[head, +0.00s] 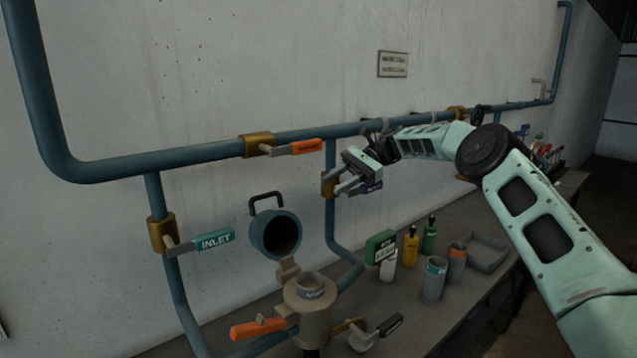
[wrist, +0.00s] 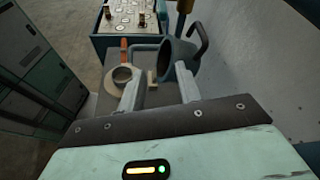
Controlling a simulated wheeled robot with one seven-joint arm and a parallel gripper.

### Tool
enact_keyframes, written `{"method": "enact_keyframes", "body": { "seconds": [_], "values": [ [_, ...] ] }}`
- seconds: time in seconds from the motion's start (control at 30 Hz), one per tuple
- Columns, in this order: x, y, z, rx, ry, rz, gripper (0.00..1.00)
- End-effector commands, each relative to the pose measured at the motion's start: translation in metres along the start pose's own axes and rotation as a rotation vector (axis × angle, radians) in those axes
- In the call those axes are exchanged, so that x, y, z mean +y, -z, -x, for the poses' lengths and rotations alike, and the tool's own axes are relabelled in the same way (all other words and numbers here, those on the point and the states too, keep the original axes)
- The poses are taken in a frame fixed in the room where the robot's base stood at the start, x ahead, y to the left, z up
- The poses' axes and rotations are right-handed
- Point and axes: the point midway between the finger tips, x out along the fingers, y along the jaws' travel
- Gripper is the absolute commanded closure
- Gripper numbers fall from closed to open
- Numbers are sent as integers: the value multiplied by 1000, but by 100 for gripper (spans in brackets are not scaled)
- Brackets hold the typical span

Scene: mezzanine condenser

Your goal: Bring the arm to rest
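My arm reaches in from the right in the head view, bent at the elbow, with my gripper (head: 342,186) held up in front of the wall and pointing left. In the wrist view my gripper (wrist: 160,85) has its two fingers well apart with nothing held between them. A valve with a purple handle (head: 373,187) is close beside the fingers in the head view and partly hidden by them. I cannot tell whether they touch it. The open strainer lid (head: 276,234) and the round-mouthed body (head: 309,300) are below and left of my gripper.
Blue pipes run along the wall, with a teal INLET handle (head: 214,240), an orange upper handle (head: 292,148) and an orange lower handle (head: 258,328). The bench holds a green box (head: 380,246), a yellow bottle (head: 411,246), grey cups (head: 434,279) and a grey tray (head: 488,252).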

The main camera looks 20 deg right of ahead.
Motion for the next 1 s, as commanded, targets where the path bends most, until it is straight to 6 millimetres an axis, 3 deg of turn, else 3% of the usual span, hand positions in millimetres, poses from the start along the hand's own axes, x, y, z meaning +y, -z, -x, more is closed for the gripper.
{"method": "enact_keyframes", "body": {
  "seconds": [0.2, 0.33, 0.47, 0.57, 0.7, 1.0],
  "values": [
    [0, -3, -9, 22, -17, 10, 66],
    [4, -9, -41, 125, -78, 55, 66],
    [24, -10, -76, 282, -167, 137, 66],
    [46, -10, -94, 404, -242, 215, 66],
    [90, -10, -106, 580, -362, 350, 66],
    [204, -20, -92, 870, -621, 681, 66]
  ]
}}
